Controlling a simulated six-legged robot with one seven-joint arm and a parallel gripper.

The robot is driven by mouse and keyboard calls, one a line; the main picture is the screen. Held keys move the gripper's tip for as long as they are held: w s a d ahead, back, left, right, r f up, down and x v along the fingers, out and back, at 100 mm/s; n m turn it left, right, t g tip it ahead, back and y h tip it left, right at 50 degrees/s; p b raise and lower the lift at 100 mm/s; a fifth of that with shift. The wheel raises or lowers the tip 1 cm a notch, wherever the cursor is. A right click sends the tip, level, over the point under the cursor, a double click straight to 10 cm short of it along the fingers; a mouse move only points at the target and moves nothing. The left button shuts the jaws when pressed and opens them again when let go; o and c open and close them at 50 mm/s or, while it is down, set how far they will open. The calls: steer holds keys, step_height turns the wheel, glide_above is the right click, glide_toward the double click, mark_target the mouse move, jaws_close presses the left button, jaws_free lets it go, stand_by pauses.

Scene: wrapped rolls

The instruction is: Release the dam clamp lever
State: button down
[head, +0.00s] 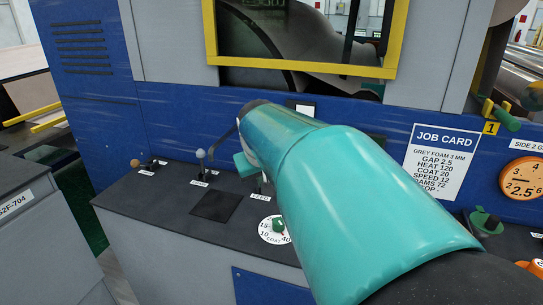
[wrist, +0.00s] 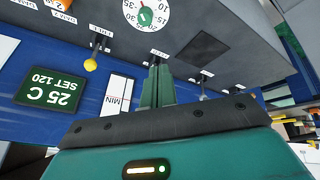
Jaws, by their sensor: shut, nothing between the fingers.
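My gripper (wrist: 157,68) is shut and empty. In the wrist view its green fingers point at the console, close to a small white label beside a lever slot; contact cannot be told. In the head view my gripper (head: 246,162) is partly hidden behind my teal forearm, above the FEED label (head: 260,197). The wrist view, upside down, shows a yellow-knobbed lever (wrist: 90,65) left of my fingers. I cannot read which lever is the dam clamp.
The dark console top (head: 150,205) carries a white COAT dial (head: 266,238) with a green knob. Behind it is a blue panel with a yellow-framed window (head: 300,66). A job card (head: 437,160) and an orange dial (head: 523,178) are at right. A temperature display (wrist: 60,88) shows in the wrist view.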

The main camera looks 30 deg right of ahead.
steer(key=w+d+f+m, duration=0.1)
steer(key=w+d, duration=0.2)
steer(key=d, duration=1)
steer(key=w+d+f+m, duration=0.1)
steer(key=w+d+f, duration=0.1)
steer(key=d, duration=1.2)
steer(key=shift+w+m, duration=0.4)
steer(key=shift+f, duration=0.25)
steer(key=x, duration=0.9)
steer(key=shift+w+f, duration=0.25)
steer(key=shift+f, duration=0.05)
steer(key=shift+s+r, duration=0.1)
